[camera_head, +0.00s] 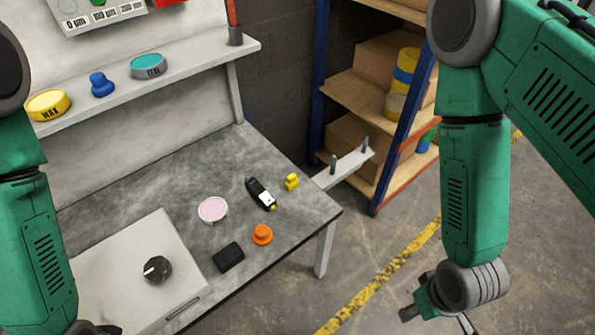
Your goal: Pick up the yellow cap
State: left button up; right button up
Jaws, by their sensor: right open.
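A small yellow piece (291,182), which looks like the yellow cap, lies on the grey worktable near its right back edge. It is just right of a black handheld device with a white label (261,194). My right gripper (437,318) is open and empty. It hangs over the floor at the bottom right, well apart from the table and the cap; its tips are partly cut off by the frame. My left gripper (95,329) only just shows at the bottom left edge, so its jaws cannot be judged.
An orange knob-like piece (262,235), a black block (229,257) and a pink-topped round tin (212,209) share the table (165,175). A light box with a dial (115,275) stands left. A wall shelf (175,82) holds tins. A storage rack (340,88) stands behind.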

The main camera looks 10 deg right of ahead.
aim_at(292, 182)
jog(key=z, duration=0.25)
jog(key=u, duration=2.25)
jog(key=z, duration=2.25)
jog(key=i+l+u, duration=0.2)
jog(key=i+l, duration=0.15)
jog(key=l, duration=0.3)
jog(key=i+l+u, duration=0.15)
jog(key=l, duration=0.2)
jog(key=i+l+u, duration=0.1)
jog(key=l, duration=0.25)
jog(key=i+l+u, duration=0.1)
jog(key=l, duration=0.3)
jog(key=i+l+u, duration=0.1)
jog(key=l, duration=0.25)
jog(key=i+l+u, duration=0.1)
jog(key=l, duration=0.3)
jog(key=i, duration=0.05)
